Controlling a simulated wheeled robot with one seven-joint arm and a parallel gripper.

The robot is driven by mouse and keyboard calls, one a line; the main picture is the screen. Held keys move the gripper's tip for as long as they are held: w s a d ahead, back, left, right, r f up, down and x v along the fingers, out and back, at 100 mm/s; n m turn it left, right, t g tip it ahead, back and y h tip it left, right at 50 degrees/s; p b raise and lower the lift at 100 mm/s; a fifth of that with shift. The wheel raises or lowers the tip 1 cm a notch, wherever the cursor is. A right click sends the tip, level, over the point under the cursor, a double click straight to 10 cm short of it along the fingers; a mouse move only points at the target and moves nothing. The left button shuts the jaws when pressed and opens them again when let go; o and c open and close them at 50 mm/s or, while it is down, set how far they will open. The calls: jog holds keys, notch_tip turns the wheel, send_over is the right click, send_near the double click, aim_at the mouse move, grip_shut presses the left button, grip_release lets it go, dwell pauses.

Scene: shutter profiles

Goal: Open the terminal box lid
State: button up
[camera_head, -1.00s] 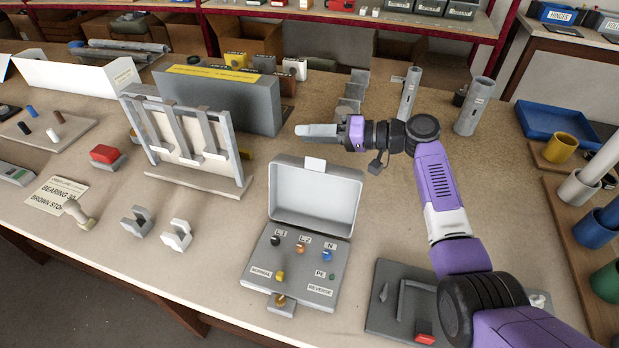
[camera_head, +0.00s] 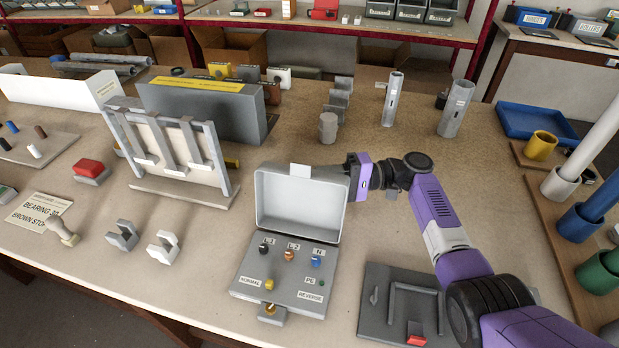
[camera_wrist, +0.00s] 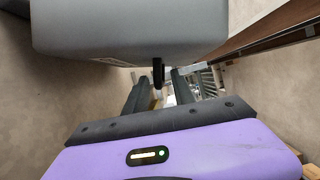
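The grey terminal box (camera_head: 283,291) stands on the bench with coloured terminals and a labelled front panel. Its lid (camera_head: 298,200) stands up at the back edge, open, with a pale tab on top. My gripper (camera_head: 358,172) is at the right edge of the lid, with its fingers hidden behind the lid in the head view. In the wrist view the grey shell of the lid (camera_wrist: 160,28) fills the top. My gripper's two dark fingers (camera_wrist: 163,88) are apart just below it, with nothing seen held. I cannot tell whether they touch the lid.
A grey plate (camera_head: 400,330) with a handle and red block lies right of the box, under my arm. A slotted frame (camera_head: 175,195) stands at the left, and a grey cylinder (camera_head: 327,127) stands behind the lid. Upright tubes (camera_head: 456,110) stand at the back right.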

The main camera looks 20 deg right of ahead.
jog(key=shift+a, duration=0.3)
grip_shut()
dwell(1.3)
